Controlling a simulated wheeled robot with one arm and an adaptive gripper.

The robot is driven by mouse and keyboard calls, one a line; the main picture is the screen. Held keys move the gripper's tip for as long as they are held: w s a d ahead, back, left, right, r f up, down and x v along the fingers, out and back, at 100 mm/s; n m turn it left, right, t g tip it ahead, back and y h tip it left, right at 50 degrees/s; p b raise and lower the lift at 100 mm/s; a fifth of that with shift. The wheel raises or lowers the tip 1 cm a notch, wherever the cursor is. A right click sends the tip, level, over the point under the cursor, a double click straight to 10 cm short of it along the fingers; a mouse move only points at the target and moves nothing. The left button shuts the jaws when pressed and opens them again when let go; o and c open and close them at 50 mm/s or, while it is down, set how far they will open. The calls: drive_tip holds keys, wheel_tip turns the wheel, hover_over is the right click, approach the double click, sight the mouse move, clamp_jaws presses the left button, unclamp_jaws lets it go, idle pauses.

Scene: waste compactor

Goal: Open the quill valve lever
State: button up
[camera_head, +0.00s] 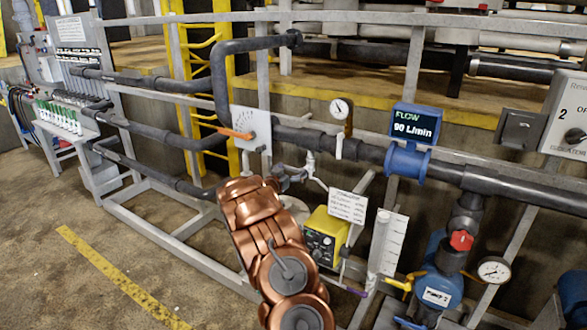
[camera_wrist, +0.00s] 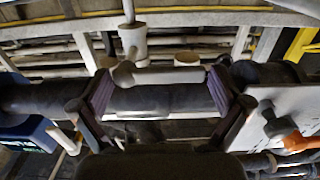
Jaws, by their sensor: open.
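The quill valve is a small pale fitting with a thin tube, below the dark horizontal pipe in the head view (camera_head: 311,172). In the wrist view its lever (camera_wrist: 168,76) looks like a pale, roughly horizontal bar beside a round valve body (camera_wrist: 133,42). My gripper (camera_wrist: 163,90) is open, with one purple-padded finger on each side of the lever. The lever lies across the gap between the fingers; whether either pad touches it I cannot tell. In the head view my copper-coloured arm hides most of the gripper.
A white plate with an orange handle (camera_head: 236,133) is left of the valve in the head view. A blue flow meter (camera_head: 409,150) reading 90 L/min is to the right. A yellow pump unit (camera_head: 325,238) stands below, close to my arm. Dark pipes (camera_head: 460,172) and grey frame rails surround the valve.

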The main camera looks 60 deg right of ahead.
drive_tip(key=shift+d, duration=0.45)
drive_tip(key=shift+c, duration=0.3)
drive_tip(key=c, duration=1.3)
